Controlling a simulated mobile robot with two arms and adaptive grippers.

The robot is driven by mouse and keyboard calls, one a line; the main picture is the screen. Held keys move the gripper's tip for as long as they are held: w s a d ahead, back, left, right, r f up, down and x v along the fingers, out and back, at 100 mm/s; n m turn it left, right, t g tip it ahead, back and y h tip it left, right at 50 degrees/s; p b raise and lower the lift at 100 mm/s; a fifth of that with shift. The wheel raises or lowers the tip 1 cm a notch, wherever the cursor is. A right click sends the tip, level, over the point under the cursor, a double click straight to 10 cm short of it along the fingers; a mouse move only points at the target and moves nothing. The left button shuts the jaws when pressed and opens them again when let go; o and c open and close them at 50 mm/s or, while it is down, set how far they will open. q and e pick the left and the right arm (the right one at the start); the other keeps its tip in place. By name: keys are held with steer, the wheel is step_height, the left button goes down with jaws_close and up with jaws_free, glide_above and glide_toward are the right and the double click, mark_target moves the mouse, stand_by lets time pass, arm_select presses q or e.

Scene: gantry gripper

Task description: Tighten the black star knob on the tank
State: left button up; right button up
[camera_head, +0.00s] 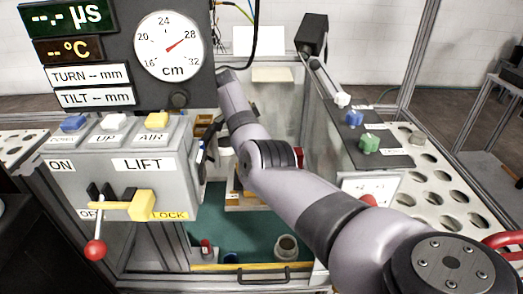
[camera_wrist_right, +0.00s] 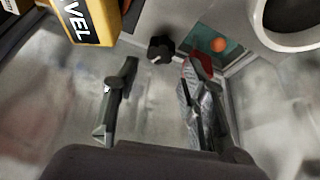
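The black star knob (camera_wrist_right: 160,48) shows in the right wrist view, in the upper middle, against a grey metallic surface. My right gripper (camera_wrist_right: 158,76) is open, with one finger on each side of the picture's middle. The knob lies beyond the fingertips, roughly between them, and nothing is held. I cannot tell how far off it is in depth. In the head view my right arm reaches from the lower right up behind the gauge panel, which hides the gripper and the knob. Which surface belongs to the tank is unclear. My left gripper is not in view.
A yellow-edged block lettered "VEL" (camera_wrist_right: 90,20) is close at the upper left of the wrist view; a white round opening (camera_wrist_right: 258,30) is at the upper right. In the head view, the LIFT box (camera_head: 115,165) stands left of my arm and a perforated shelf (camera_head: 425,165) right.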

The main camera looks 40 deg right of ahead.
steer(key=v, duration=0.2)
steer(key=shift+w+a+r, duration=0.15)
steer(key=shift+a, duration=0.15)
steer(key=shift+o, duration=0.2)
steer(key=shift+o, duration=1.2)
steer(key=shift+d+r+n, duration=0.1)
steer(key=shift+r+n, duration=0.25)
steer(key=shift+n, duration=0.15)
steer(key=s+d+r+n+t+y+p, duration=0.1)
steer(key=d+r+n+y+p, duration=0.3)
steer(key=n, duration=0.7)
steer(key=s+a+r+n+t+p, duration=0.1)
steer(key=r+n, duration=0.5)
steer(key=n, duration=0.4)
steer(key=shift+n, duration=0.3)
step_height(320, 180, down, 18)
steer(key=shift+w+r+p, duration=0.2)
steer(key=shift+p, duration=0.2)
steer(key=shift+c, duration=0.3)
